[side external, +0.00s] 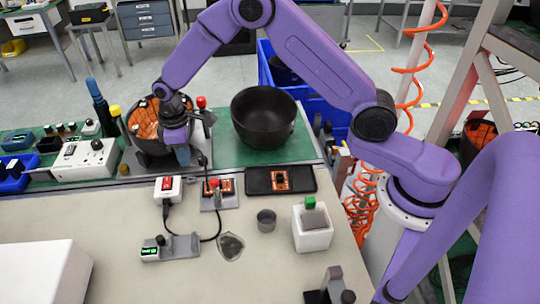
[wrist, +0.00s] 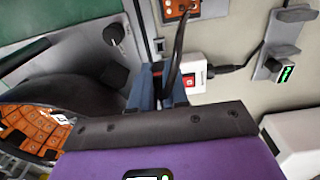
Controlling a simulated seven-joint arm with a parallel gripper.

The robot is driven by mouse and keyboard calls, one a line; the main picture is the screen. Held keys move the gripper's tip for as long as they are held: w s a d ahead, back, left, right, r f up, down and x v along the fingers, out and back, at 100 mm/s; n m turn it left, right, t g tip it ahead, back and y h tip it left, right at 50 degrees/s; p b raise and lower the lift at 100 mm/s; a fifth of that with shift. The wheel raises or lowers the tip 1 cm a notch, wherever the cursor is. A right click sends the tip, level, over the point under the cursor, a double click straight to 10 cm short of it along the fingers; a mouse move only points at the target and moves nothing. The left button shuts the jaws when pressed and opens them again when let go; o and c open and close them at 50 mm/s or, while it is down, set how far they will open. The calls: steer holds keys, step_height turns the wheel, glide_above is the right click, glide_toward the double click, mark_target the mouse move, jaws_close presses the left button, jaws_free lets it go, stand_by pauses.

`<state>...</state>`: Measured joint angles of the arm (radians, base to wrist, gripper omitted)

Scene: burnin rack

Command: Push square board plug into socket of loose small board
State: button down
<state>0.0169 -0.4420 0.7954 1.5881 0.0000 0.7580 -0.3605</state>
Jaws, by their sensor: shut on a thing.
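My gripper (side external: 183,155) points down just right of the dark round rack with orange boards. In the wrist view, its blue fingers (wrist: 162,88) are shut on the end of a black cable (wrist: 178,52); the plug itself is mostly hidden between them. A small orange board (side external: 280,179) lies in a black tray, apart from my gripper. Another orange board or boards (side external: 225,187) sit in a grey stand with a red knob; one shows at the top of the wrist view (wrist: 176,8). I cannot make out the socket on any board.
The round rack (side external: 150,155), black bowl (side external: 263,120) and white block (side external: 312,232) are obstacles.

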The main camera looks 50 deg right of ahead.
stand_by(0.7)
steer(key=s+d+r, duration=0.2)
steer(key=s+r, duration=0.1)
steer(key=s, duration=0.5)
steer(key=shift+d+r, duration=0.3)
steer(key=shift+r, duration=0.05)
steer(key=shift+f, duration=2.9)
steer(key=shift+f, duration=0.55)
steer(key=shift+r, duration=0.25)
steer(key=shift+f, duration=0.75)
stand_by(1.5)
